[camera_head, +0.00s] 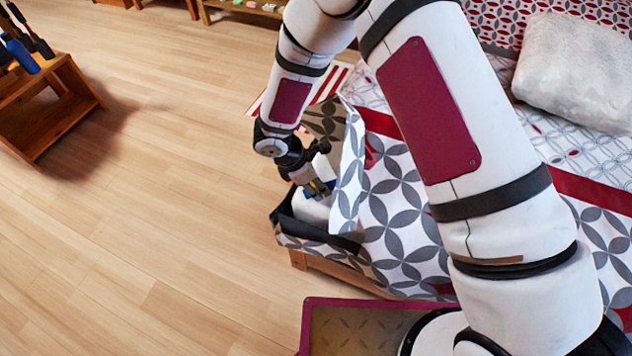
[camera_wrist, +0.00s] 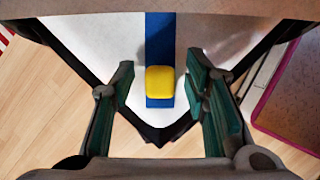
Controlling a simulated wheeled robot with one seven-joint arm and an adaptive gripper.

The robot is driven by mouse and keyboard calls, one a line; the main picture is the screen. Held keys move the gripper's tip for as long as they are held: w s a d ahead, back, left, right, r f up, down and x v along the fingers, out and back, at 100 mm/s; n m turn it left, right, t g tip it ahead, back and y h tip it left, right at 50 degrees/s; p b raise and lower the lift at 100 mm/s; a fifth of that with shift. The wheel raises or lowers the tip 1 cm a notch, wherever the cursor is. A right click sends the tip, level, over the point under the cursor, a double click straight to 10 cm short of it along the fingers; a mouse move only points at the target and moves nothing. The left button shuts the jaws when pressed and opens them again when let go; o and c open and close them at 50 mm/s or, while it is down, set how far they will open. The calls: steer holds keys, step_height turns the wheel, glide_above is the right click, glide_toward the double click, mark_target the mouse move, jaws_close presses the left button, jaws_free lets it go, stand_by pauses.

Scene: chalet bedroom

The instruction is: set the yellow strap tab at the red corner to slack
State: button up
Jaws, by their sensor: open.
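The yellow strap tab (camera_wrist: 160,80) sits on a blue strap (camera_wrist: 159,30) that runs down the white mattress corner (camera_wrist: 100,32) in the wrist view. My gripper (camera_wrist: 160,82) is open, its two green-padded fingers on either side of the tab with a gap on each side. In the head view my gripper (camera_head: 316,182) is at the bed corner, with a little yellow and blue between the fingers. Whether the fingers touch the mattress I cannot tell. No red marking shows clearly on this corner.
The patterned bed cover (camera_head: 400,215) is folded back beside my gripper. A black band (camera_head: 318,232) edges the corner over a wooden bed frame (camera_head: 335,277). A wooden rack (camera_head: 52,105) stands at the left. The floor (camera_head: 150,230) between is clear.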

jaws_close()
steer(key=shift+w+d, duration=0.3)
steer(key=shift+d, duration=0.35)
steer(key=shift+w+d, duration=0.3)
steer(key=shift+d, duration=0.3)
jaws_free()
steer(key=v, duration=1.2)
steer(key=shift+s, duration=0.1)
